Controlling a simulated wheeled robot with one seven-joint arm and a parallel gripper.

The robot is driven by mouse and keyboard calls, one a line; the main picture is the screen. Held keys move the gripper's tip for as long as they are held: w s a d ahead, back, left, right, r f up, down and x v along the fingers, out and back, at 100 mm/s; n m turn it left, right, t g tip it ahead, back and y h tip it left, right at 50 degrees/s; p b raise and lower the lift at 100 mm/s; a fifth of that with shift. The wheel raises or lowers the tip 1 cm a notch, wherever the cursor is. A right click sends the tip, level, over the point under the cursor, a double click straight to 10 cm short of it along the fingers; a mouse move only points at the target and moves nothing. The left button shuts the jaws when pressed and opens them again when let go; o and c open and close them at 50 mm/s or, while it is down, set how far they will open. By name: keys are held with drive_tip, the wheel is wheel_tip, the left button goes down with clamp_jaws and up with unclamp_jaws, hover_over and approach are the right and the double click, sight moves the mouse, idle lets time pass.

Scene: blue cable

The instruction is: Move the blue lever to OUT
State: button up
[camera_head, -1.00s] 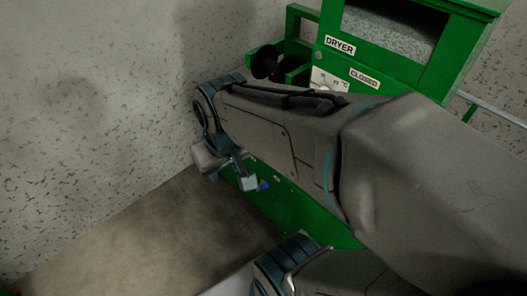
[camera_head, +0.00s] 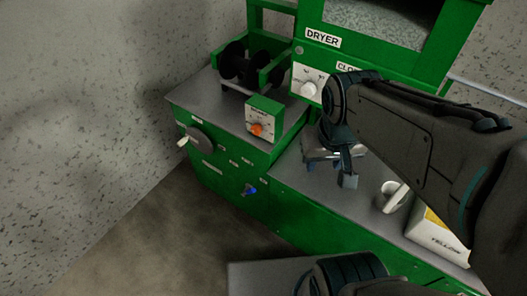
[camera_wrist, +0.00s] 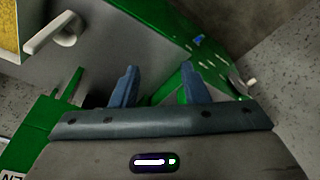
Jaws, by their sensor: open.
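The blue lever (camera_head: 249,190) is a small knob low on the front of the green cabinet (camera_head: 215,175), with small white labels near it that I cannot read.
An orange knob (camera_head: 257,129) on a small green box stands above the lever. A grey disc with a white handle (camera_head: 183,142) is at the left. A white handle (camera_head: 395,196) and a box marked YELLOW (camera_head: 438,238) are at the right.

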drive_tip(key=w+f+n+g+h+b, duration=0.2)
drive_tip(key=f+b, duration=0.3)
drive_tip(key=f, duration=0.4)
drive_tip(key=w+f+n+g+h+b, duration=0.1)
drive_tip(key=f+n+h+b, duration=0.25)
drive_tip(key=f, duration=0.45)
drive_tip(key=n+t+h+b, duration=0.2)
drive_tip(key=n+t+b, duration=1.5)
drive_tip(key=n+b, duration=0.3)
approach(251, 193)
drive_tip(key=shift+m, duration=0.45)
drive_tip(key=shift+f+b+x, duration=0.15)
drive_tip(key=shift+b+x, duration=1.1)
drive_tip(key=shift+x, duration=1.55)
drive_tip(key=shift+f+b+x, duration=0.1)
drive_tip(key=shift+b+x, duration=1.1)
drive_tip(key=shift+x, duration=1.6)
drive_tip(key=shift+c, duration=0.3)
drive_tip(key=shift+a, duration=0.1)
clamp_jaws()
